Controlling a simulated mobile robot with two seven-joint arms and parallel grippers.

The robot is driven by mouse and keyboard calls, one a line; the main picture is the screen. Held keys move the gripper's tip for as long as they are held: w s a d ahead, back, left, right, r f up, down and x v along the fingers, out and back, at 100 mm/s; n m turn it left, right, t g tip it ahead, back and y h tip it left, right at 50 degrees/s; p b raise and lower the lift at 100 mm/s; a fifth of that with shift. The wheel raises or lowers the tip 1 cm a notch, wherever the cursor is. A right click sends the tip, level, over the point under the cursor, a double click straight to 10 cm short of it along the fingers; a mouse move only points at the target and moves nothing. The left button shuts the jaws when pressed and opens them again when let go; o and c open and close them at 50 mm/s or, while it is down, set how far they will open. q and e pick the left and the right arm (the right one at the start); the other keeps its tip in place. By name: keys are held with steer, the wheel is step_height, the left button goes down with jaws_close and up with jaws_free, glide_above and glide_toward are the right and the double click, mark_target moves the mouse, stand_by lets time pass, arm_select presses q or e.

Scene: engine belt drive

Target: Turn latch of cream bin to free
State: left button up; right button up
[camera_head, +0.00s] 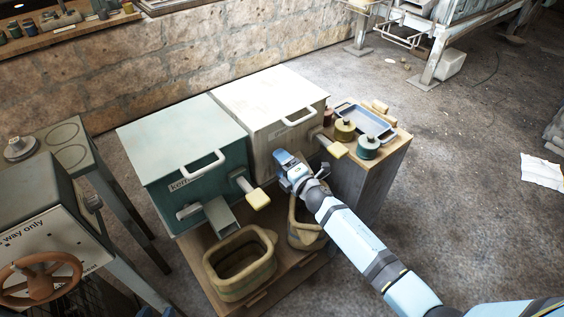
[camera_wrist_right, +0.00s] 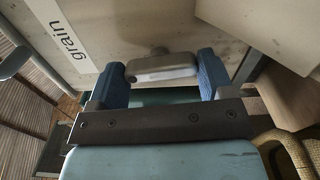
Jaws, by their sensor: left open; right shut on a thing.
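The cream bin (camera_head: 290,142) stands right of the teal bin, with its lid down and a white handle (camera_head: 298,117) on top. In the right wrist view its front (camera_wrist_right: 130,25) carries a "grain" label (camera_wrist_right: 68,35). My right gripper (camera_head: 285,160) is at the bin's front. In the right wrist view, the latch (camera_wrist_right: 162,67), a grey bar on a dark mount, sits between the blue fingers of the right gripper (camera_wrist_right: 163,78), which is shut on it. The bar lies roughly level there; the head view hides it behind the gripper. My left gripper is not in view.
The teal bin (camera_head: 185,155) has a spout (camera_head: 221,216) and a yellow-tipped lever (camera_head: 250,193). A similar lever (camera_head: 333,146) is on the cream bin's right. Baskets (camera_head: 238,280) stand below. Canisters (camera_head: 367,148) and a blue tray (camera_head: 365,122) are on the right-hand cabinet.

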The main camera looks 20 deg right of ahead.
steer(key=shift+m, duration=0.5)
arm_select(q)
steer(key=shift+r, duration=0.1)
arm_select(e)
steer(key=o, duration=0.9)
steer(key=shift+s, duration=0.1)
arm_select(q)
steer(key=shift+s+a+p, duration=0.1)
steer(key=shift+p, duration=0.85)
arm_select(e)
steer(key=v, duration=1.3)
steer(key=shift+s+d, duration=0.15)
steer(key=shift+s, duration=0.2)
